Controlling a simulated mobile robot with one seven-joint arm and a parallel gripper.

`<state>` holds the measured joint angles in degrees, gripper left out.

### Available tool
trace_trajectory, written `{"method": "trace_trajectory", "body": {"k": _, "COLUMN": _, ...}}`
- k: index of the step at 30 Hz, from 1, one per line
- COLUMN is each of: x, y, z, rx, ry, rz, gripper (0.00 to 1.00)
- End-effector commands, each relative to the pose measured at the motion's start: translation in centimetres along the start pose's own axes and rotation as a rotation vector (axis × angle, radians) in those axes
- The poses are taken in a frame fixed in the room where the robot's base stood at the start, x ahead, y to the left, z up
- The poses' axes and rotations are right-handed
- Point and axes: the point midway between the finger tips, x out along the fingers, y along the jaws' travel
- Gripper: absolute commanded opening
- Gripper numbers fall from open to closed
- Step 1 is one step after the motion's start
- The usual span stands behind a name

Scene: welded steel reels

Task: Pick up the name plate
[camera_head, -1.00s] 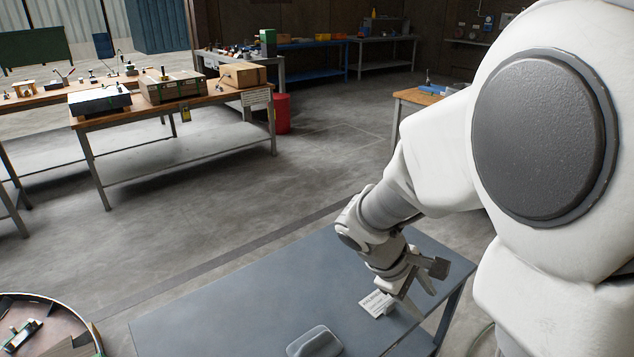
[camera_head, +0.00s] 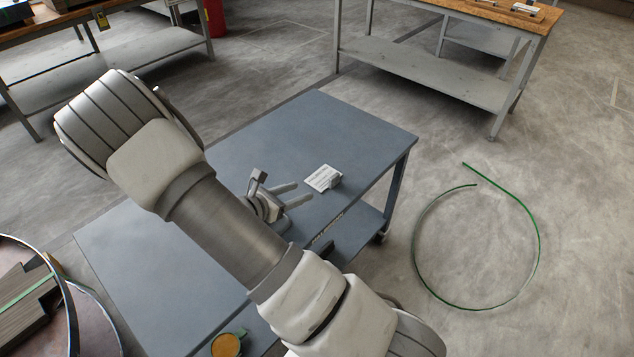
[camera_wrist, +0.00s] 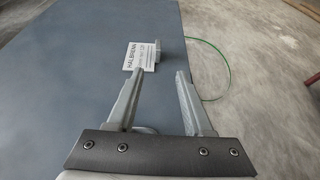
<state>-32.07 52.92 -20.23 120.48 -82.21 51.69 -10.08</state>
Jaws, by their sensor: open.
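The name plate (camera_head: 323,178) is a small white plate with dark print, on the blue-grey table (camera_head: 330,128) near its right end. A small grey block sits at the plate's edge. In the wrist view the plate (camera_wrist: 139,56) lies beyond my fingertips, nearer the left finger, with large letters along one side. My gripper (camera_head: 304,193) is open and empty, its two fingers pointing toward the plate from the left. The gripper (camera_wrist: 158,73) shows a clear gap between the fingers, and neither finger appears to touch the plate. My arm hides the middle of the table.
A green strap loop (camera_head: 537,235) lies on the floor right of the table. A large round reel (camera_head: 70,300) stands at the lower left. A round yellow-topped item (camera_head: 227,345) is near the bottom. A wooden-topped workbench (camera_head: 520,18) stands behind. The tabletop around the plate is clear.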

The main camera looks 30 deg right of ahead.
Motion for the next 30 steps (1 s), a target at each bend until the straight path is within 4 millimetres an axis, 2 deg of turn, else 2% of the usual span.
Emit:
{"method": "trace_trajectory", "body": {"k": 5, "x": 1.4, "y": 0.1, "z": -0.5, "rx": -0.024, "ry": -0.011, "rz": 0.008, "gripper": 0.51}}
{"method": "trace_trajectory", "body": {"k": 15, "x": 8.7, "y": 0.2, "z": -0.5, "rx": -0.021, "ry": -0.01, "rz": 0.007, "gripper": 0.51}}
{"method": "trace_trajectory", "body": {"k": 19, "x": 10.9, "y": 0.2, "z": -0.4, "rx": -0.02, "ry": -0.009, "rz": 0.007, "gripper": 0.51}}
{"method": "trace_trajectory", "body": {"k": 30, "x": 13.6, "y": 0.3, "z": -0.2, "rx": -0.02, "ry": -0.009, "rz": 0.009, "gripper": 0.51}}
